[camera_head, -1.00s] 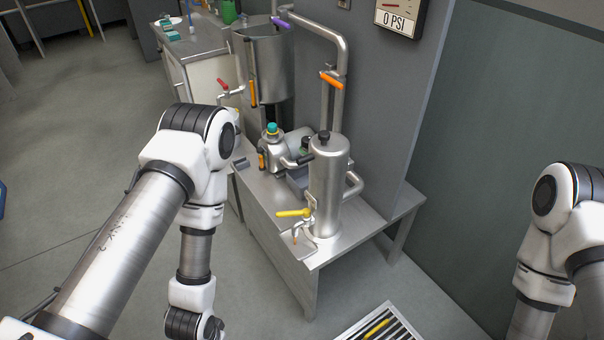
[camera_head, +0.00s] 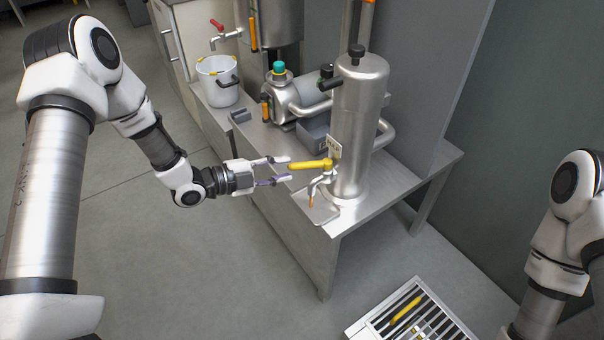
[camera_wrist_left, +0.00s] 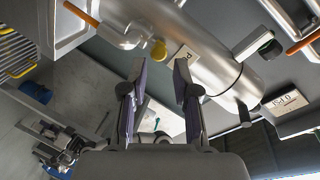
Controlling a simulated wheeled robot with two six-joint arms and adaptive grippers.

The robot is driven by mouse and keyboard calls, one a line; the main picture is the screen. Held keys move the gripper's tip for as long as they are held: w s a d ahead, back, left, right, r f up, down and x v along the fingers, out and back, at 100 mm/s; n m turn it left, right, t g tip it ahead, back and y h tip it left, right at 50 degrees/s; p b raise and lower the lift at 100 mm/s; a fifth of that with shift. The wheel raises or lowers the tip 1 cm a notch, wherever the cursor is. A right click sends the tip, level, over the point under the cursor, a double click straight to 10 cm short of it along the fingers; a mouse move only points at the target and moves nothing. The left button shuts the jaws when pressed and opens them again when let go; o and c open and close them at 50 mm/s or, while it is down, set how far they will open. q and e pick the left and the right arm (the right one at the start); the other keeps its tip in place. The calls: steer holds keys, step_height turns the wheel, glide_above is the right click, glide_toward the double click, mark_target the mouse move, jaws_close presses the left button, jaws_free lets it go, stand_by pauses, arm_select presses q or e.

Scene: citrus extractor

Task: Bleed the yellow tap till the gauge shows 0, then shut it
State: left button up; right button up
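The yellow tap handle (camera_head: 310,165) sticks out to the left from the foot of the steel cylinder (camera_head: 360,110). Its curved spout (camera_head: 316,188) has an orange-brown tip over a small tray; I cannot tell whether anything flows. My left gripper (camera_head: 288,170) is open and empty, its fingertips just left of the handle's free end. In the left wrist view the handle (camera_wrist_left: 158,50) shows end-on beyond the gap between the open fingertips (camera_wrist_left: 161,66). My right gripper is out of view.
A white pot (camera_head: 218,80) stands under a red-handled tap (camera_head: 217,25) at the back left. A floor grate (camera_head: 375,322) with a yellow bar lies in front right. Floor left of the bench is clear.

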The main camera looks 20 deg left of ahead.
mark_target(292, 167)
arm_select(q)
steer(key=b+x, duration=0.1)
steer(key=x, duration=0.4)
steer(key=shift+f, duration=0.2)
steer(key=shift+w+d, duration=0.35)
jaws_close()
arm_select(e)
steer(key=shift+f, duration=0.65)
